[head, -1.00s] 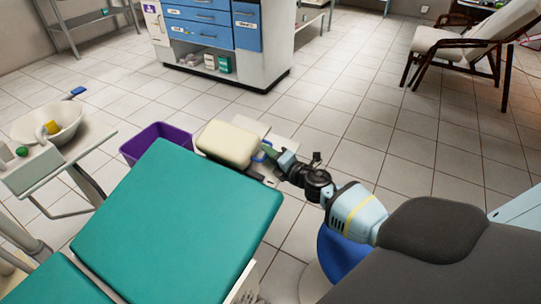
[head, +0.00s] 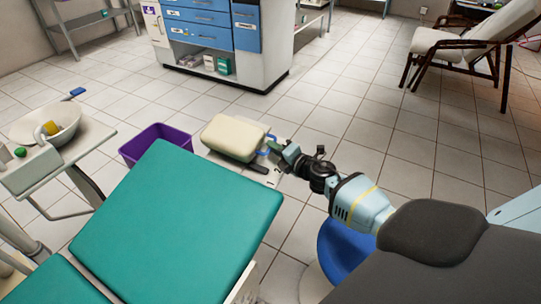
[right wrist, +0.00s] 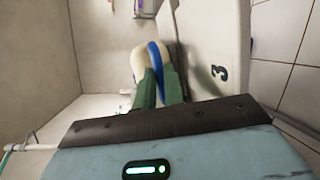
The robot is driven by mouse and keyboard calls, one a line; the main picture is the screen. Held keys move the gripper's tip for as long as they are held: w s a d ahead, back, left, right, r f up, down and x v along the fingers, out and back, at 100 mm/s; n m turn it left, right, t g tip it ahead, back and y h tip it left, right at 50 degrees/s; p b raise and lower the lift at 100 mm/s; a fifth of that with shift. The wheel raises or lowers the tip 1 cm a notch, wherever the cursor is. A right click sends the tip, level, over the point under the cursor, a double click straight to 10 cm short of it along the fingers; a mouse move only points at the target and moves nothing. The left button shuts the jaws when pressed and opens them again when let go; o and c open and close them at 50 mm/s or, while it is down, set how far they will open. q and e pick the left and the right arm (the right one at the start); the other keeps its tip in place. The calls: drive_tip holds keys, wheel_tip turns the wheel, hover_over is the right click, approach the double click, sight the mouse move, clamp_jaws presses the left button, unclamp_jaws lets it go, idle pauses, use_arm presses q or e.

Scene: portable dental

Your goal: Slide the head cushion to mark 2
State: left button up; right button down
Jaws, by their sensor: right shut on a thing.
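The cream head cushion (head: 233,138) is just beyond the far edge of the teal dental chair backrest (head: 180,205) in the head view. It has a blue handle (head: 268,149) on its right side. My right gripper (head: 275,156) reaches in from the right and is shut on that handle. In the right wrist view the green fingers (right wrist: 158,88) pinch the blue handle (right wrist: 156,60), with part of the cream cushion (right wrist: 138,66) behind. My left gripper is not in view.
A purple bin (head: 155,140) stands left of the cushion. A basin (head: 45,125) on a stand is at the left. A blue stool (head: 345,248) is below my right arm. Beyond are a drawer cabinet (head: 215,70) and open tiled floor.

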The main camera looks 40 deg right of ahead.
drive_tip(key=shift+w+d+r, duration=0.15)
drive_tip(key=shift+w+d, duration=0.1)
drive_tip(key=shift+d, duration=0.3)
drive_tip(key=shift+w+d+r, duration=0.15)
drive_tip(key=shift+w+d, duration=0.05)
drive_tip(key=shift+d, duration=0.3)
drive_tip(key=c, duration=1.5)
unclamp_jaws()
drive_tip(key=shift+a, duration=0.1)
drive_tip(key=shift+s, duration=0.1)
drive_tip(key=shift+s, duration=0.5)
drive_tip(key=shift+s+d+r+p, duration=0.1)
drive_tip(key=shift+s+r+p, duration=0.1)
drive_tip(key=shift+s, duration=0.9)
drive_tip(key=shift+s+d+r+p, duration=0.1)
drive_tip(key=shift+s+r+p, duration=0.1)
drive_tip(key=shift+s, duration=0.95)
drive_tip(key=shift+s+r+p, duration=0.1)
drive_tip(key=shift+s+p, duration=0.1)
drive_tip(key=shift+s, duration=0.9)
